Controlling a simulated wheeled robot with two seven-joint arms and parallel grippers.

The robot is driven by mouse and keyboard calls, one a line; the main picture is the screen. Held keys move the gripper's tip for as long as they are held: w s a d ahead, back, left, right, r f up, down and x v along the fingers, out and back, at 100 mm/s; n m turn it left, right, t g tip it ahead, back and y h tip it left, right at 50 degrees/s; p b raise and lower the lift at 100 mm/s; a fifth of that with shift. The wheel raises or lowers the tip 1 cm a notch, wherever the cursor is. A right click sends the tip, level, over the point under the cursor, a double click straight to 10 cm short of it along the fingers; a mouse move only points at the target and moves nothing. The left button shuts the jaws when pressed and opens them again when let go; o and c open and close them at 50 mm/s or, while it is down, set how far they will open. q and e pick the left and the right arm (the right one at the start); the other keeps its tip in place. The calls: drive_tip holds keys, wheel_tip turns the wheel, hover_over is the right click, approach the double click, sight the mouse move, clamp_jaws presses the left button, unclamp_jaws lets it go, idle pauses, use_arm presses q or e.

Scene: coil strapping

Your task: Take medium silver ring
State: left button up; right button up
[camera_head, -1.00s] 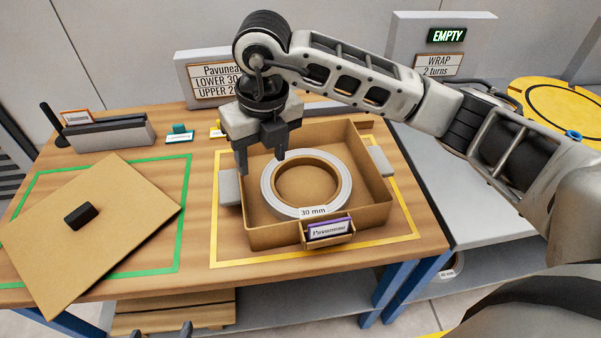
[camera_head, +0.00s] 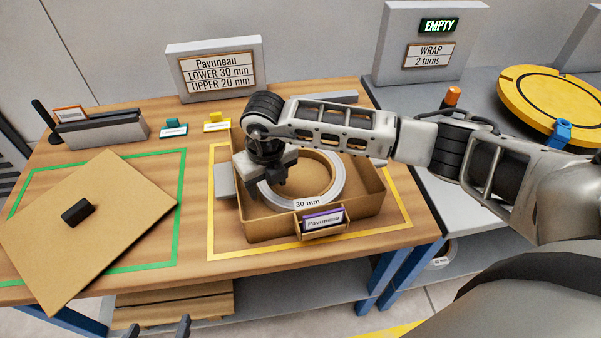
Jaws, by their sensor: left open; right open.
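A silver ring (camera_head: 334,190) labelled "30 mm" lies flat in an open cardboard box (camera_head: 262,229) with a "Pavuneau" tag on its front. My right gripper (camera_head: 266,190) is low over the left part of the ring, pointing down. Its fingers are partly hidden against the ring and box, and I cannot tell whether they touch the ring. My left gripper (camera_head: 161,331) shows only as two dark fingertips, apart and empty, at the bottom edge.
A cardboard lid (camera_head: 120,220) with a black handle lies in the green outline at left. A sign (camera_head: 215,72) reads lower 30 mm, upper 20 mm. A yellow turntable (camera_head: 550,98) stands at right. Another ring (camera_head: 440,258) is partly visible on the lower shelf.

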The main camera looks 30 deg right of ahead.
wheel_tip(320, 180, down, 2)
drive_tip(key=shift+w, duration=0.1)
drive_tip(key=shift+c, duration=0.2)
drive_tip(key=c, duration=1.1)
drive_tip(key=shift+w+r, duration=0.15)
